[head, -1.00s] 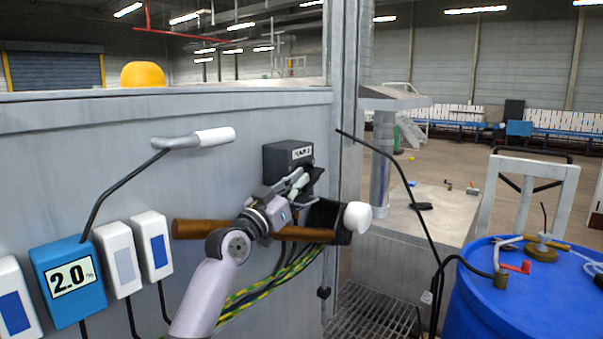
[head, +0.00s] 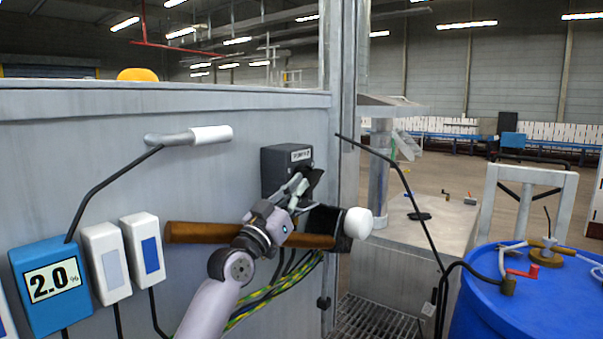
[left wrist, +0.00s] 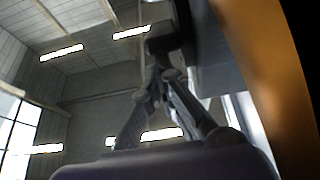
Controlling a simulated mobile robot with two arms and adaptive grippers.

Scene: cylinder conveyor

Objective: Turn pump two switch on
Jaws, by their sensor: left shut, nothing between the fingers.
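A dark grey switch box (head: 279,168) with a small white label is mounted on the grey metal wall, left of the corner post. The label is too small to read for certain. A black part (head: 314,180) sticks out at its lower right, probably the switch handle; its position is unclear. My left gripper (head: 301,186) is shut and empty, with its fingertips at the lower front of the box, close to the black part. I cannot tell if they touch. In the left wrist view the fingers point up toward a dark block (left wrist: 164,38), likely the box.
A brown wooden-looking handle (head: 195,232) and a white-ended hammer-like head (head: 357,223) lie behind and below my arm. A white-handled lever (head: 210,135), a blue 2.0% box (head: 52,287) and white boxes are at left. A blue drum (head: 500,300) stands at right.

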